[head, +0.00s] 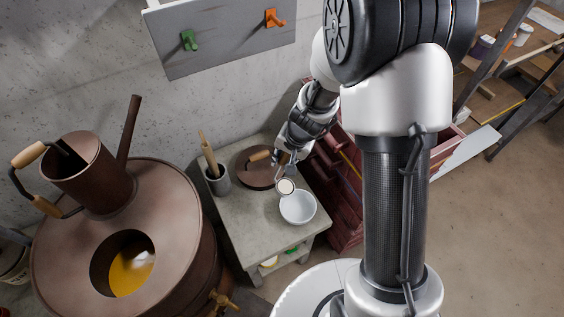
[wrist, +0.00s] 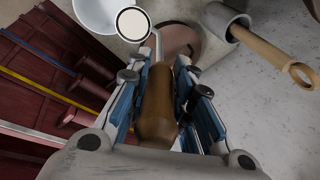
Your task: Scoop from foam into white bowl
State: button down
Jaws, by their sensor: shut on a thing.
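My gripper (head: 286,163) is shut on the brown wooden handle of a ladle (wrist: 157,105). The ladle's small round head (head: 286,187) looks cream-white inside, and it also shows in the wrist view (wrist: 133,23). The white bowl (head: 298,208) stands on a small grey table, partly cut off in the wrist view (wrist: 92,14). The ladle head is at the bowl's far left rim in the head view; its height above the rim is unclear. A large copper vat (head: 185,225) at left has a round opening showing yellow liquid with a pale foam patch (head: 141,257).
A brown lid (head: 254,176) lies behind the bowl on the grey table (head: 245,232). A grey cup (head: 219,183) holds a wooden-handled tool (wrist: 270,55). A copper can (head: 75,170) sits on the vat. A red cabinet (head: 340,195) stands right of the table.

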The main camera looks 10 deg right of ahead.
jog(key=s+d+f+t+y+b, duration=0.1)
jog(key=f+b, duration=0.4)
jog(key=b, duration=1)
jog(key=shift+s+d+y, duration=0.45)
jog(key=shift+d+y, duration=0.15)
jog(key=shift+d, duration=0.5)
jog(key=shift+f+b, duration=0.25)
jog(key=shift+b, duration=0.15)
jog(key=shift+f+b, duration=0.1)
jog(key=shift+b, duration=0.2)
jog(key=shift+s+d+f+t+y+b, duration=0.1)
jog(key=shift+s+d+t+y+b, duration=0.3)
jog(key=shift+b, duration=0.85)
jog(key=shift+s+d+t+y+b, duration=0.15)
jog(key=shift+d+b, duration=0.4)
jog(key=shift+b, duration=0.7)
jog(key=shift+s+d+f+t+y+b, duration=0.15)
jog(key=shift+s+d+y+b, duration=0.25)
jog(key=shift+b, duration=0.85)
jog(key=shift+d+r, duration=0.1)
jog(key=b, duration=0.1)
jog(key=d+y+b, duration=0.1)
jog(key=shift+s+d+f+t+b, duration=0.15)
jog(key=shift+s+f+t+b, duration=0.05)
jog(key=shift+s+t+b, duration=0.2)
